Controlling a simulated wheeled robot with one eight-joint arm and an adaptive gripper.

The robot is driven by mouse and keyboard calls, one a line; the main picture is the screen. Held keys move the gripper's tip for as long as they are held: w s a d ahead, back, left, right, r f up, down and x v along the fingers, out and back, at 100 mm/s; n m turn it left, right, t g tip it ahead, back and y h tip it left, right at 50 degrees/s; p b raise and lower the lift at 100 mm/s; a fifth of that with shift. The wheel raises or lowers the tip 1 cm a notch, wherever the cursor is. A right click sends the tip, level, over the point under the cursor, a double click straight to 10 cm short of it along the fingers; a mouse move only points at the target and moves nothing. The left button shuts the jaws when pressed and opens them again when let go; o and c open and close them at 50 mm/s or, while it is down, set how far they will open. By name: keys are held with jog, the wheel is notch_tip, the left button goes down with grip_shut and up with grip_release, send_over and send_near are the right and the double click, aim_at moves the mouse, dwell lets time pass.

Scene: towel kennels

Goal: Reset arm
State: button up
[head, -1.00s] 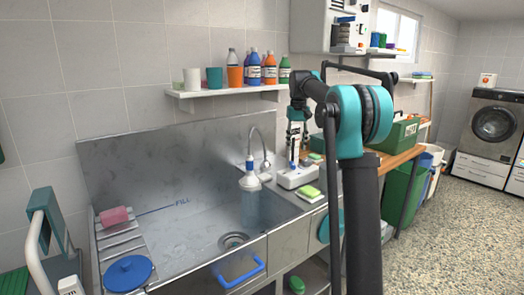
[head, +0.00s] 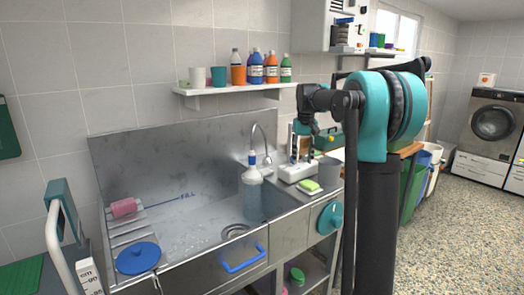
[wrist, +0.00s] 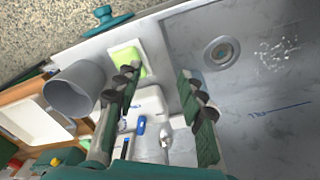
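My gripper (head: 303,135) hangs at the end of my arm, over the counter to the right of the sink. In the wrist view my gripper (wrist: 160,100) has its two fingers well apart with nothing held between them. The counter items seen between and beyond the fingers are below it, not gripped. In the head view the fingertips are small and partly lost against the things behind them.
A clear bottle with a blue cap (head: 252,190) stands in the steel sink (head: 185,235) near the tap (head: 262,135). A green-yellow sponge (head: 309,186), a white tray (head: 296,172) and a grey cup (head: 330,171) are on the counter. A shelf (head: 235,89) holds bottles above.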

jog(key=s+d+f+t, duration=0.1)
jog(key=s+f, duration=0.7)
jog(key=s, duration=0.4)
jog(key=s+d+f+t, duration=0.1)
jog(key=s+f, duration=0.7)
jog(key=s, duration=0.4)
jog(key=s+d+f+m+t, duration=0.1)
jog(key=s+f, duration=0.7)
jog(key=s, duration=0.3)
jog(key=shift+s+f, duration=0.35)
jog(key=shift+s, duration=0.05)
jog(key=shift+c, duration=0.7)
